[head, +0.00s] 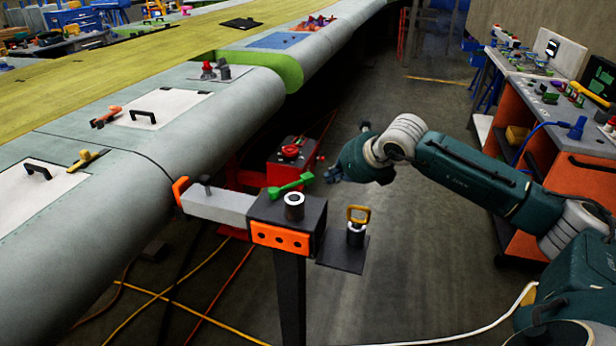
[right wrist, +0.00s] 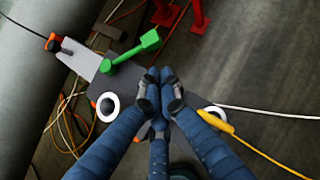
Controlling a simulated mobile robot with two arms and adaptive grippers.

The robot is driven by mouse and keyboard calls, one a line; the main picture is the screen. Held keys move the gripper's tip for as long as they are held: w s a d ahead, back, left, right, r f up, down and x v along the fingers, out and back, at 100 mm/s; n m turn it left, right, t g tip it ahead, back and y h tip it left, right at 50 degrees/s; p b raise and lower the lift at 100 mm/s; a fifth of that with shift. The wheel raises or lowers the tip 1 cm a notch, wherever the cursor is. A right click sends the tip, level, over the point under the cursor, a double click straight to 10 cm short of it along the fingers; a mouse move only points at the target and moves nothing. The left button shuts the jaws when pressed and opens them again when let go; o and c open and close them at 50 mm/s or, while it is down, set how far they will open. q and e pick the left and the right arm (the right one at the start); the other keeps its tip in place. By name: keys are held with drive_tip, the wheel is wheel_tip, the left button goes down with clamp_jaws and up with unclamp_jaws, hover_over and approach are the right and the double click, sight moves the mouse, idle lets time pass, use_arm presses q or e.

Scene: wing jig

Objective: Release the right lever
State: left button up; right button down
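The green lever (head: 291,186) lies across the top of the dark jig post head (head: 313,222), its thicker end pointing right and slightly up. It also shows in the right wrist view (right wrist: 128,52), above and left of my fingertips. My right gripper (head: 333,174) is just right of the lever's free end, apart from it. In the right wrist view its blue fingers (right wrist: 159,80) come together at the tips with nothing between them. My left gripper is not in view.
A white-ringed bushing (head: 294,200) sits on the post head. A yellow-handled pin (head: 357,218) stands on a side plate to the right. A red box (head: 290,160) is behind the post, and the wing (head: 200,130) fills the left. Cables lie on the floor.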

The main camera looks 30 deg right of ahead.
sight(293, 185)
use_arm(q)
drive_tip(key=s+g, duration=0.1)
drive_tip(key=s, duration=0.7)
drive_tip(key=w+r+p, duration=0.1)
drive_tip(key=p, duration=0.1)
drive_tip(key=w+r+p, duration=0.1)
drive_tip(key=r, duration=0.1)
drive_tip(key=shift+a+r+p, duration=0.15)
drive_tip(key=shift+p, duration=0.2)
use_arm(e)
drive_tip(key=x, duration=0.9)
drive_tip(key=shift+f, duration=0.15)
drive_tip(key=shift+s, duration=0.15)
use_arm(q)
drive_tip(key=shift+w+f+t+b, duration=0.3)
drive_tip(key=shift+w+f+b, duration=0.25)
drive_tip(key=shift+b, duration=0.1)
use_arm(e)
drive_tip(key=shift+w+d+n+y, duration=0.1)
drive_tip(key=shift+w+n+y, duration=0.2)
drive_tip(key=shift+w+n, duration=0.1)
